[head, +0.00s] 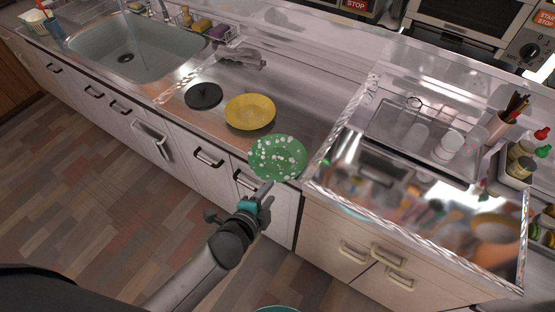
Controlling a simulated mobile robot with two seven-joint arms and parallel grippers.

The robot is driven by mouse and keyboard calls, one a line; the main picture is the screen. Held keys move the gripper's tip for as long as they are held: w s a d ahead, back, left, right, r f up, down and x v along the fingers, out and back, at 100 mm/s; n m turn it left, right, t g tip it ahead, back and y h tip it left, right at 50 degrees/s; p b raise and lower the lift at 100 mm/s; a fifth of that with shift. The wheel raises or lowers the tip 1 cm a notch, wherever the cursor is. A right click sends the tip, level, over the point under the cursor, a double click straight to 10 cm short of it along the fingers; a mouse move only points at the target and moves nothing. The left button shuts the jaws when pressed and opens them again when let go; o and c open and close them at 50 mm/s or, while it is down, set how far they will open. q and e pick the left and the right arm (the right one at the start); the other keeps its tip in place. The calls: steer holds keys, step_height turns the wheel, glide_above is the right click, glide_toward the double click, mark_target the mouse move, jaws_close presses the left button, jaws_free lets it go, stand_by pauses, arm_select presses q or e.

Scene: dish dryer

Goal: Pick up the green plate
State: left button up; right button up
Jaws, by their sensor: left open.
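The green plate (278,158) with white spots lies near the front edge of the counter, in the middle of the head view. My left gripper (266,187) is at the near rim of the plate, just in front of the counter edge. It is open; its fingertips overlap the plate's near rim in the picture, and I cannot tell whether they touch it. My right gripper is not clearly in view; only a small teal piece shows at the bottom edge.
A yellow plate (250,112) and a black round lid-like disc (204,96) lie behind and left of the green plate. A sink (130,50) is at the far left. A shiny foil-edged tray area (420,190) is on the right. Drawer handles (208,157) stick out below the counter.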

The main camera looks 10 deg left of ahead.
mark_target(276, 180)
arm_select(q)
steer(key=shift+r+b+x, duration=0.1)
steer(key=shift+b+x, duration=0.25)
steer(key=shift+x, duration=1.25)
steer(key=shift+r+b+x, duration=0.15)
steer(key=shift+b+x, duration=0.15)
steer(key=shift+x, duration=1.25)
steer(key=shift+w+a, duration=0.1)
steer(key=shift+w, duration=0.05)
jaws_close()
